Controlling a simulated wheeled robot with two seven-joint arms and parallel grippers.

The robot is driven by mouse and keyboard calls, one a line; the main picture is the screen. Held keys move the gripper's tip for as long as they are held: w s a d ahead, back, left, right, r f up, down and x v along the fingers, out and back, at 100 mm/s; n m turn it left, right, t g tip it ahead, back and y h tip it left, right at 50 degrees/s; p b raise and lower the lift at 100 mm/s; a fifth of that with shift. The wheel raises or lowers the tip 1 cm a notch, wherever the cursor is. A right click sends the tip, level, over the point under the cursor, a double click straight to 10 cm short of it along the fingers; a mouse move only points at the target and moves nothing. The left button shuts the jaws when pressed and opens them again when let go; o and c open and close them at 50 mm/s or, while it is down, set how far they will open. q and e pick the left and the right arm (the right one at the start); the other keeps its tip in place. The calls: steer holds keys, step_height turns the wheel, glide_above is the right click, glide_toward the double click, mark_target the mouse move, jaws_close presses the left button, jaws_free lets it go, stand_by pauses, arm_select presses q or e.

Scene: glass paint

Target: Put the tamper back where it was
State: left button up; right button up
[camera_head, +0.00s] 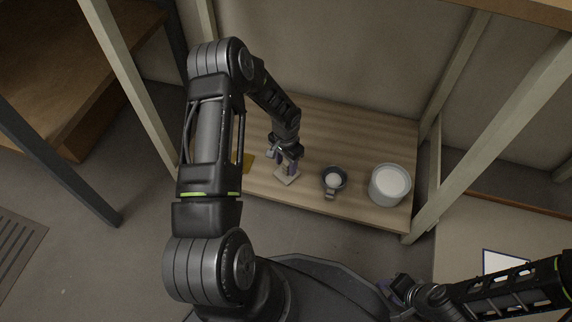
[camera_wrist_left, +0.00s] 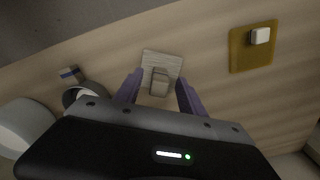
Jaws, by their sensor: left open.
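A pale square piece with a small block-like grip standing on it, which looks like the tamper (camera_head: 284,178), is on the wooden board. In the left wrist view the grip (camera_wrist_left: 159,84) shows between my purple fingertips, and I cannot tell whether the square plate (camera_wrist_left: 150,57) is part of it or a separate rest. My left gripper (camera_head: 287,165) is open above it, one finger on each side, with gaps showing between fingers and grip. My right gripper (camera_head: 392,287) is off the board at lower right; its jaws are too small to read.
A yellow mat (camera_wrist_left: 240,58) with a white block (camera_wrist_left: 260,36) lies to one side. A dark bowl (camera_head: 343,187) with white contents, a small blue-banded block (camera_wrist_left: 70,74) and a large pale pot (camera_head: 375,194) stand on the other. Upright posts (camera_head: 490,140) frame the board (camera_head: 370,135).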

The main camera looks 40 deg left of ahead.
arm_select(q)
step_height(320, 180, up, 6)
steer(key=shift+r+p, duration=0.25)
steer(key=shift+p, duration=0.85)
arm_select(e)
steer(key=r, duration=0.2)
steer(key=shift+s+r, duration=0.25)
steer(key=shift+r, duration=0.15)
